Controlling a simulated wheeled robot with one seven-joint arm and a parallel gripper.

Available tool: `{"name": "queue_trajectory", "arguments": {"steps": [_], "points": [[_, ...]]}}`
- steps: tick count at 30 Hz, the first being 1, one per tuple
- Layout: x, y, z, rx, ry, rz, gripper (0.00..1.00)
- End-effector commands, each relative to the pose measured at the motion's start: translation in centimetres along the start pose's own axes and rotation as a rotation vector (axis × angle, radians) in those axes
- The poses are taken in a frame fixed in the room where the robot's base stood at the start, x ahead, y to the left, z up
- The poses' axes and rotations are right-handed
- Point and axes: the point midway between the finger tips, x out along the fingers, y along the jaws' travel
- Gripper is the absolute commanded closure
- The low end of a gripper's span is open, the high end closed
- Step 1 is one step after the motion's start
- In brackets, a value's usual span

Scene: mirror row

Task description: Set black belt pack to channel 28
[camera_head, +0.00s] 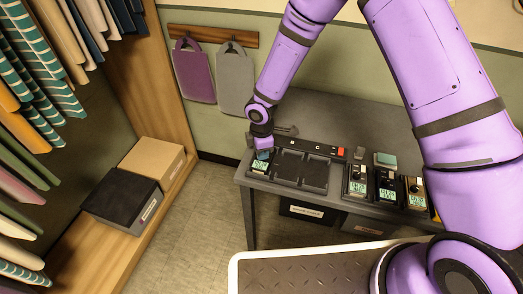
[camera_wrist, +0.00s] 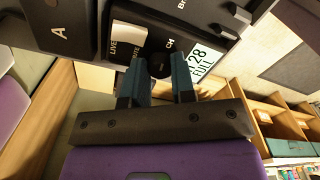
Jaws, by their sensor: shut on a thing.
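A dark belt pack (camera_head: 260,165) with a lit display lies at the left end of the grey desk. My gripper (camera_head: 262,151) is over it, fingers pointing down. In the wrist view my gripper (camera_wrist: 162,84) has its two teal fingers shut on a dark round knob (camera_wrist: 160,66) beside the letters CH; the fingers hide part of it. The pack's display (camera_wrist: 204,57) appears to read 28 over FULL; a mark before the 28 is unclear. LIVE and MUTE labels (camera_wrist: 128,45) are on the pack's face.
A dark tray rack (camera_head: 302,170) with lettered slots stands right of the pack. More belt packs (camera_head: 386,184) with lit displays stand farther right. A teal block (camera_head: 385,159) lies behind them. My own arm covers the right side. Bags hang on the wall (camera_head: 194,75).

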Motion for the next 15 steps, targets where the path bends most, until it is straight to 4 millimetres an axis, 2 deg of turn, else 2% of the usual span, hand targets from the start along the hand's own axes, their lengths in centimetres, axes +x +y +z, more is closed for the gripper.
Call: {"name": "queue_trajectory", "arguments": {"steps": [14,15], "points": [[-0.02,0.02,0.00,0.017,0.000,0.001,1.00],[-0.02,0.02,0.00,0.017,0.000,0.001,0.72]]}}
